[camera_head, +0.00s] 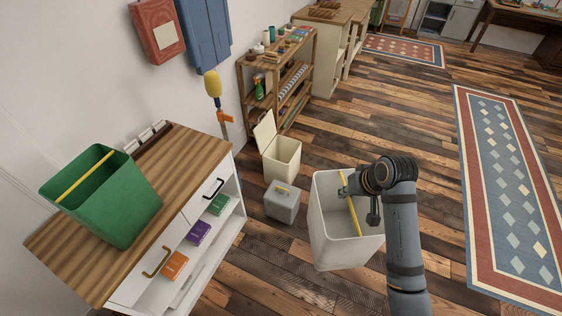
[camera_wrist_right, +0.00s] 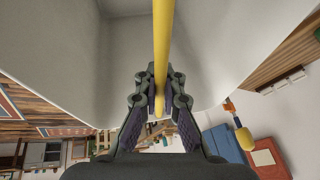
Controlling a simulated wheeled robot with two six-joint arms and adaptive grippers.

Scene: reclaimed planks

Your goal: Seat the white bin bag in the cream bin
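The white bin bag (camera_head: 330,240) is a stiff, open-topped, box-like liner with a yellow bar (camera_head: 351,205) across its mouth. My right gripper (camera_head: 347,190) is shut on that bar; in the right wrist view the fingers (camera_wrist_right: 160,92) close on both sides of the yellow bar (camera_wrist_right: 162,45), with pale bag walls (camera_wrist_right: 60,60) around. The bag hangs roughly upright and looks empty; its height above the floor is hard to judge. The cream bin (camera_head: 284,162) stands on the floor beyond and left of the bag, its lid (camera_head: 265,131) raised. My left gripper is out of view.
A grey box with a yellow handle (camera_head: 282,205) sits before the cream bin. A green bin (camera_head: 125,215) with a yellow bar stands on the wooden-topped cabinet (camera_head: 70,262) at left. A shelf (camera_head: 283,85) stands behind. Floor right of the bag is clear up to a rug (camera_head: 510,180).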

